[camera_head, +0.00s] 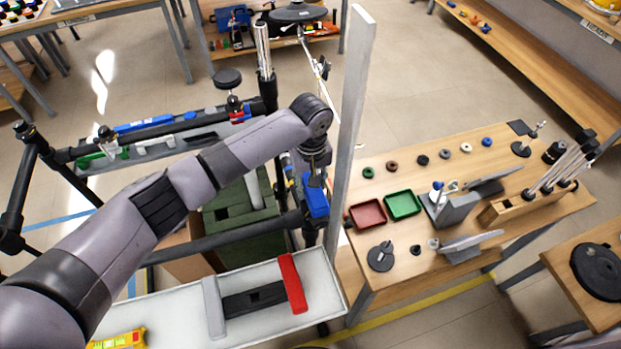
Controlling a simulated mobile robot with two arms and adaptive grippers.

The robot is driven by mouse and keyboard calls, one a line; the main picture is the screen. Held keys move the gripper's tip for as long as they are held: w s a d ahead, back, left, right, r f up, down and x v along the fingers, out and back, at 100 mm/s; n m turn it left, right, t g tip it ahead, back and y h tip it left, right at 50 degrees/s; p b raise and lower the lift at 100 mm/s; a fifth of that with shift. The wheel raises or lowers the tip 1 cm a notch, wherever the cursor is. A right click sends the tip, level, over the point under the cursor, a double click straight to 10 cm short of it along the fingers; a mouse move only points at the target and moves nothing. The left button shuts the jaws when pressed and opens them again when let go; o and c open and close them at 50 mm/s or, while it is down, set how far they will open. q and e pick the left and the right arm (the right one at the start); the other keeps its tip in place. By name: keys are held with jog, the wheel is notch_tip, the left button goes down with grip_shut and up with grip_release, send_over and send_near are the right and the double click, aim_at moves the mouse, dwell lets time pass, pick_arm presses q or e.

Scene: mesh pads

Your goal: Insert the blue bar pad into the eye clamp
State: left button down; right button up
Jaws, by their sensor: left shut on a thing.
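My left arm reaches in from the lower left and bends down at its wrist. My left gripper (314,182) points downward beside a tall grey post. It is shut on a blue block (317,204), which looks like the blue bar pad, held above the near edge of the floor frame. The fingers are small and partly hidden by the wrist and the block. I cannot make out the eye clamp with certainty; it may be among the dark fittings around the gripper. My right gripper is not in view.
The tall grey post (350,130) stands just right of the gripper. A black tubular frame (205,243) runs below the arm. A white tray (325,277) holds a red-and-grey part. The wooden table (330,262) at right carries red and green trays, rings and stands.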

pick_arm(q)
jog(key=shift+f, duration=0.15)
jog(key=c, duration=1)
grip_release()
notch_tip(320, 180, up, 12)
dwell(0.5)
